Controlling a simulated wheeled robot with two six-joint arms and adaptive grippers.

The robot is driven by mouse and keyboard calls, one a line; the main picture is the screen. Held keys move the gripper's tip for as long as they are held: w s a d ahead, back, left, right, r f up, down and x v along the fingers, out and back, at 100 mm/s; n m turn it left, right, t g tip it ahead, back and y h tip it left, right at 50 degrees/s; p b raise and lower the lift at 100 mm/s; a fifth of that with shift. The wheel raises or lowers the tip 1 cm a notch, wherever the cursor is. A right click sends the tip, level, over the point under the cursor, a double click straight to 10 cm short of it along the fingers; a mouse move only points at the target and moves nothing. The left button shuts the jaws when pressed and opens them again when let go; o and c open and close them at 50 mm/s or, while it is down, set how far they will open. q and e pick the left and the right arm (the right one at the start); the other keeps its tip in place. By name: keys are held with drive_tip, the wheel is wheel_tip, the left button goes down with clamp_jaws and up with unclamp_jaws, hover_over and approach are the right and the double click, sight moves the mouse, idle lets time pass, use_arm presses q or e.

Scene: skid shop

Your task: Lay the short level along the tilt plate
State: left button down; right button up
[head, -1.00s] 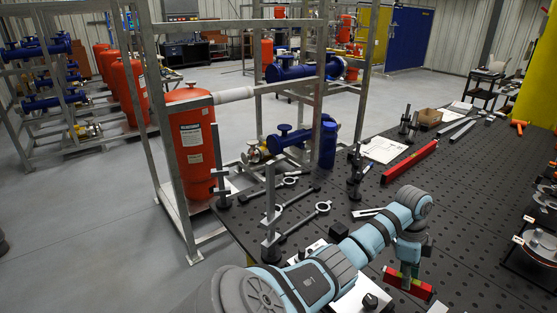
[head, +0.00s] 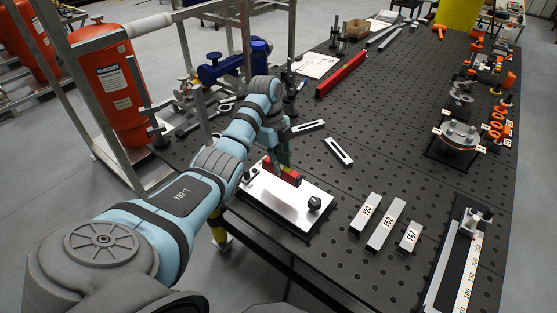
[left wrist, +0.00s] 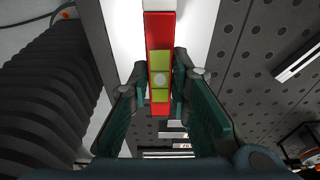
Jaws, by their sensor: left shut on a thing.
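The short level (head: 283,174) is a red bar with a green section. My left gripper (head: 277,158) is shut on it, above the tilt plate. The tilt plate (head: 270,198) is a bright silver plate with a dark knob at its right end, near the table's left edge. In the left wrist view the level (left wrist: 161,62) runs up and down between the two fingers (left wrist: 158,95), its yellow-green vial part facing the camera. The plate (left wrist: 127,35) shows pale behind it. I cannot tell whether the level touches the plate. My right gripper is not in view.
Three numbered metal blocks (head: 386,224) stand right of the plate. Slotted bars (head: 338,151) lie behind it. A long red level (head: 341,74) lies farther back. A ruler fixture (head: 463,265) is at the front right. The perforated table between them is mostly clear.

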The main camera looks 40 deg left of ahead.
use_arm(q)
wheel_tip(320, 180, down, 2)
drive_tip(key=shift+a+f+b, duration=0.15)
drive_tip(key=shift+f+b, duration=0.05)
drive_tip(key=shift+b, duration=0.75)
drive_tip(key=shift+r, duration=0.1)
drive_tip(key=shift+p, duration=0.35)
drive_tip(key=shift+f, duration=0.35)
drive_tip(key=shift+f+b, duration=0.65)
drive_tip(key=shift+f, duration=0.75)
drive_tip(key=c, duration=1.2)
unclamp_jaws()
